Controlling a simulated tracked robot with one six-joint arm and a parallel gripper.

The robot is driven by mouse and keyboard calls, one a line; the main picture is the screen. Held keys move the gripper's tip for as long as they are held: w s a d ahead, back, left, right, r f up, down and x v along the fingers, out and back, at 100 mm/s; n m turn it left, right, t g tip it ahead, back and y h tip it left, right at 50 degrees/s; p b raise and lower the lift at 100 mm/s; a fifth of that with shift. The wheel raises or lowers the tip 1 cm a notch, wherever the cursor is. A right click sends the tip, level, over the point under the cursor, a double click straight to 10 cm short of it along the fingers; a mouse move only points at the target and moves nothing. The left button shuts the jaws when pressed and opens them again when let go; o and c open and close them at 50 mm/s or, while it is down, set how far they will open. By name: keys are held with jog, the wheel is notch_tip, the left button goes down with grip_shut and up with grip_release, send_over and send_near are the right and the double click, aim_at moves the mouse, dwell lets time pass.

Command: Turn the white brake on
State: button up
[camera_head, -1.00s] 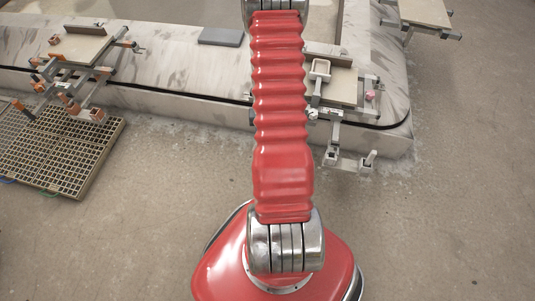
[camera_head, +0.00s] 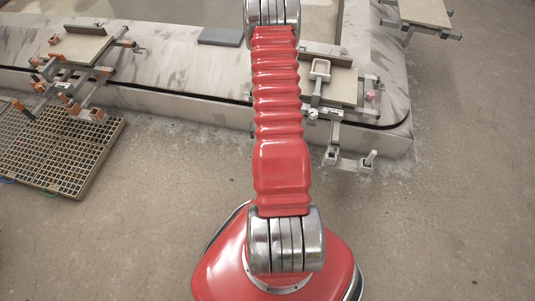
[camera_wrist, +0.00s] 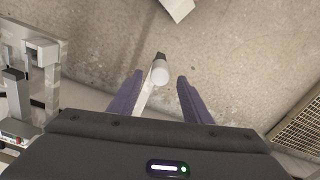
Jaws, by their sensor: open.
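In the wrist view, a pale lever with a rounded white end (camera_wrist: 160,74) and a dark tip lies between the fingers of my gripper (camera_wrist: 155,90). It looks like the white brake. My gripper is open, with a purple finger on each side of the lever; I cannot tell whether either touches it. In the head view, the white-grey station (camera_head: 335,90) stands at the right end of the carousel, with small pale upright parts (camera_head: 369,159) at its front. I cannot tell which of them is the brake. My gripper is hidden in the head view.
The stone-like carousel (camera_head: 200,105) runs across the back. A left station (camera_head: 85,55) has orange fittings, and a grating (camera_head: 55,150) lies on the floor below it. The wrist view shows grey metal brackets (camera_wrist: 40,60) at left. The concrete floor at right is clear.

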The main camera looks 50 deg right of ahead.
jog(key=shift+f, duration=2.95)
grip_shut()
